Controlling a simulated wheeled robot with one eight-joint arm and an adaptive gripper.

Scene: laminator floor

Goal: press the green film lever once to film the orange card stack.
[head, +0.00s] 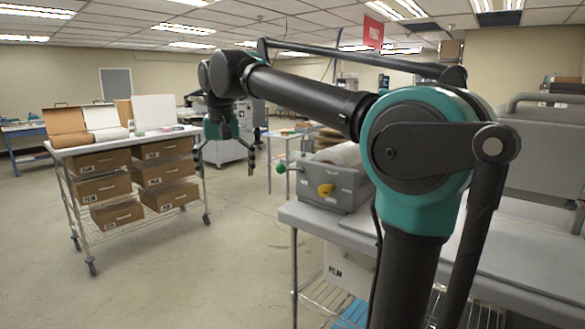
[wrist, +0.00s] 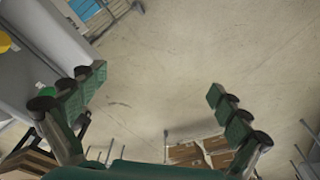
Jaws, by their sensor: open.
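The green film lever shows as a round green knob (head: 281,168) on the left side of the grey laminator (head: 335,187), which also has a yellow dial (head: 326,190). My gripper (head: 224,167) hangs pointing down in the air to the left of the lever, apart from it. In the wrist view my gripper (wrist: 155,85) is open, with only bare floor between its fingers. A bit of green (wrist: 44,89) behind the left finger there may be the lever knob, mostly hidden. I cannot make out the orange card stack for certain.
A wire cart (head: 143,140) with several brown cartons stands at the left. The grey table (head: 330,222) bears the laminator, and my arm passes in front of it. A small table (head: 285,137) stands behind. Floor (head: 200,260) between cart and table is clear.

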